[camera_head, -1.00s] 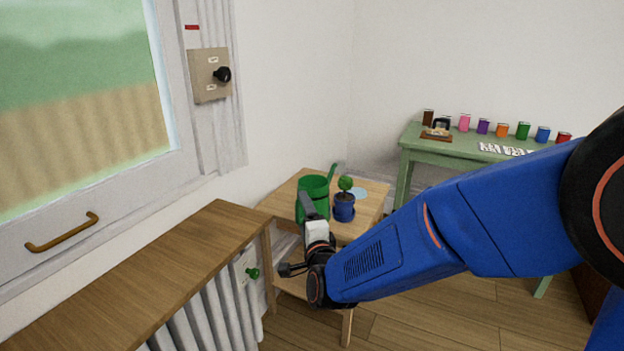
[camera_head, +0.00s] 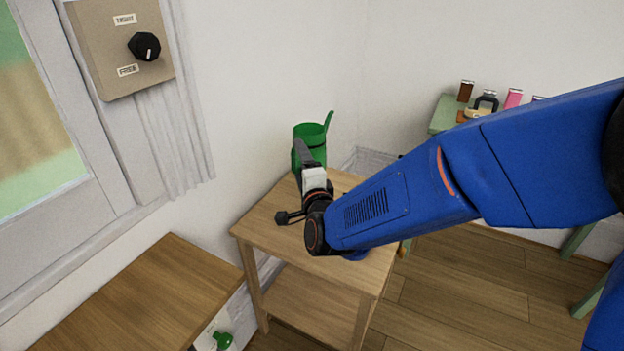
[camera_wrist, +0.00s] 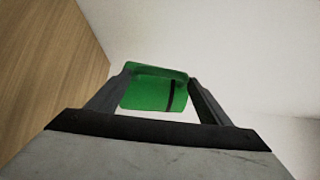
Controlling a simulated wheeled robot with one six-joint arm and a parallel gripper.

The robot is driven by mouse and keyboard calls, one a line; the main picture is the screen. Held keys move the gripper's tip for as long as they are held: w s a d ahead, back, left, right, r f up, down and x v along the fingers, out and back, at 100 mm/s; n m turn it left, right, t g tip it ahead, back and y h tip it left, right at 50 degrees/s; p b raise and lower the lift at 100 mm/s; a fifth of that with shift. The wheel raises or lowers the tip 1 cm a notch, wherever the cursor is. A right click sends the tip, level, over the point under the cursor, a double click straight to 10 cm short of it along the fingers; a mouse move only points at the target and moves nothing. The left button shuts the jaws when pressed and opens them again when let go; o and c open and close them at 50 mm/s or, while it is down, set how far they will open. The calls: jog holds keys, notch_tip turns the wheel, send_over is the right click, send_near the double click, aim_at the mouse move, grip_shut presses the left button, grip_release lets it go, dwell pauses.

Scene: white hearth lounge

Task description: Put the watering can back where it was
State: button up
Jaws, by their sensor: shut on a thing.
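The green watering can (camera_head: 312,138) is at the back left of the small wooden table (camera_head: 262,222), in front of the white wall, with its spout pointing up to the right. My gripper (camera_head: 303,160) is shut on it from the near side. In the wrist view the green can (camera_wrist: 148,92) sits between my two fingers (camera_wrist: 155,95). My gripper hides the can's lower part, so I cannot tell whether its base touches the tabletop.
A wooden ledge (camera_head: 150,300) lies at the lower left, with a green valve knob (camera_head: 222,340) beside it. A wall box with a black dial (camera_head: 144,46) hangs above. A green table (camera_head: 445,112) with small coloured items stands at the back right. My arm hides most of the plant pot.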

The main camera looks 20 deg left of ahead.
jog(key=shift+w+a+f, duration=0.1)
jog(key=shift+w+f, duration=0.1)
jog(key=shift+f, duration=2.25)
jog(key=shift+w+a+f, duration=0.1)
jog(key=shift+w+f, duration=0.05)
jog(key=shift+f, duration=2.3)
jog(key=shift+f, duration=0.2)
jog(key=o, duration=1.5)
jog(key=shift+c, duration=0.2)
jog(key=shift+s+d+r, duration=0.1)
jog(key=shift+r, duration=0.05)
jog(key=v, duration=1.1)
jog(key=shift+s+d, duration=0.25)
jog(key=shift+s, duration=0.1)
